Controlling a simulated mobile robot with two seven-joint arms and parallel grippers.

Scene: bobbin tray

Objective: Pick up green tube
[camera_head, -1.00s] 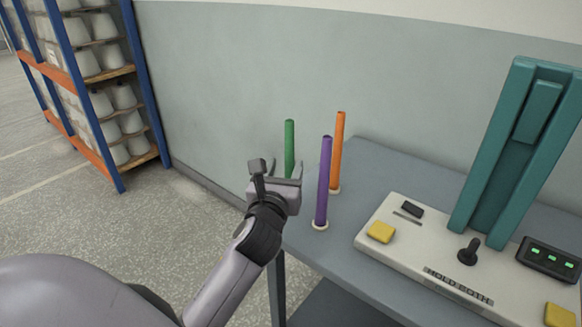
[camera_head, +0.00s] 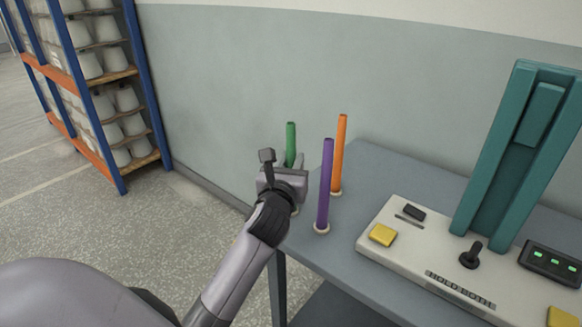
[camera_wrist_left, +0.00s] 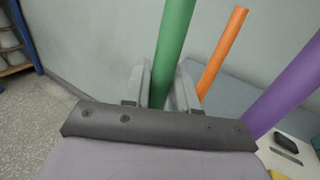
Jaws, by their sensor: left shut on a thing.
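The green tube (camera_head: 291,141) stands upright near the left edge of the grey table; its lower part is hidden behind my gripper in the head view. My left gripper (camera_head: 290,163) is at the green tube, with a finger on each side of it. In the left wrist view the green tube (camera_wrist_left: 174,45) rises between the two fingers of my left gripper (camera_wrist_left: 166,82), which is shut on it. My right gripper is not in view.
A purple tube (camera_head: 325,185) and an orange tube (camera_head: 339,155) stand on round bases close by to the right. The table (camera_head: 375,170) also holds a white machine (camera_head: 400,245) with a teal column (camera_head: 478,195). Shelving (camera_head: 128,70) with cones stands at the left.

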